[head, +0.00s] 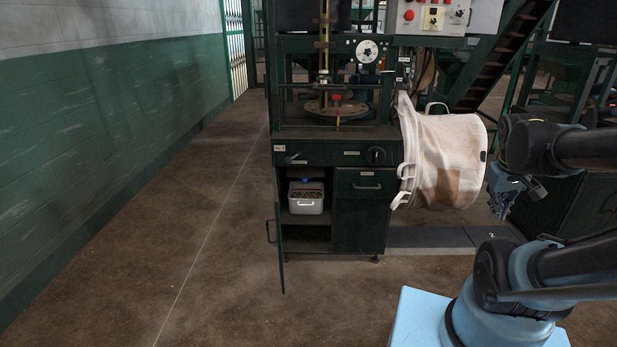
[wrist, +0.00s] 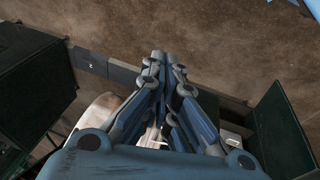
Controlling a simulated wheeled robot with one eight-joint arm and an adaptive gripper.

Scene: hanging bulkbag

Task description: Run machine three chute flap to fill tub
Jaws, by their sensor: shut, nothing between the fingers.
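My gripper (head: 502,192) hangs at the right of the head view, just right of the white bulk bag (head: 455,160). In the wrist view my gripper (wrist: 165,56) has its fingers together, with nothing between them, above the floor. A pale tub with handles (head: 305,198) sits inside the open cabinet of the green machine (head: 365,210); material in it looks brownish. A pale object by the cabinet door in the wrist view (wrist: 232,136) may be this tub. I cannot make out a chute flap or a number three.
The cabinet door (head: 281,245) stands open toward the front; it also shows in the wrist view (wrist: 284,125). A grey floor strip (head: 430,238) marked 2 lies right of the machine. The brown floor (head: 150,250) at left is clear up to the green wall (head: 110,110).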

